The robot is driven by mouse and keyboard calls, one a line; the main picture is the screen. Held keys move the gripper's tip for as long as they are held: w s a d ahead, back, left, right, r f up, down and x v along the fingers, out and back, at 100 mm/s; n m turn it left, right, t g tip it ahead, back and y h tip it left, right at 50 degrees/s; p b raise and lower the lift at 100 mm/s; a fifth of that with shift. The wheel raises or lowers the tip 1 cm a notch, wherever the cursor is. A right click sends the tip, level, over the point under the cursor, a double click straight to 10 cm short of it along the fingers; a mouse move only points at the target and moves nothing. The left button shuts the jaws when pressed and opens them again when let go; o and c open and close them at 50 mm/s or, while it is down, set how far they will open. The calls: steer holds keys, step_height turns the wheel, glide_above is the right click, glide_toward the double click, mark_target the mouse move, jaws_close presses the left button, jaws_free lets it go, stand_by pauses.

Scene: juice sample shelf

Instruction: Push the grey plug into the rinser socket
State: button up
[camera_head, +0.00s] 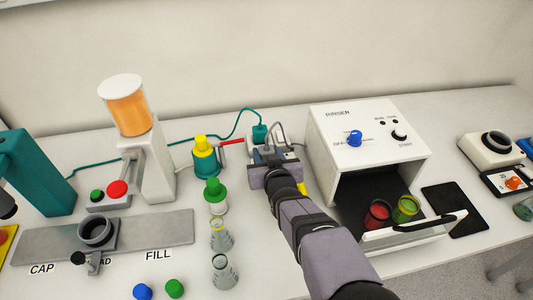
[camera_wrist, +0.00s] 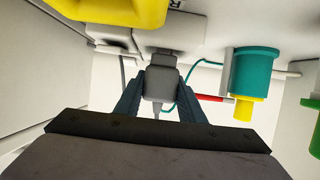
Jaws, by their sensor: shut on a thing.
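My gripper (camera_head: 268,158) is shut on the grey plug (camera_wrist: 161,84), which sits between its two fingers (camera_wrist: 160,98) in the wrist view. The plug's cable trails from its near end. The plug's far end is at the pale socket block (camera_wrist: 168,32); I cannot tell how deep it is in the socket. In the head view my gripper is in front of the white socket block (camera_head: 254,139) at the back of the table, left of the white rinser (camera_head: 345,135). The gripper hides the plug's front there.
A teal plug (camera_head: 260,133) with a teal cable stands in the same block. The rinser's open compartment holds a red cup (camera_head: 377,214) and a green cup (camera_head: 406,208).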

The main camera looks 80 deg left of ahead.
steer(key=shift+f+b, duration=1)
steer(key=shift+b, duration=0.2)
stand_by(0.9)
steer(key=o, duration=1.2)
steer(key=shift+c, duration=0.2)
steer(key=shift+d+r, duration=0.1)
steer(key=shift+b+v, duration=1.15)
steer(key=shift+v, duration=2.45)
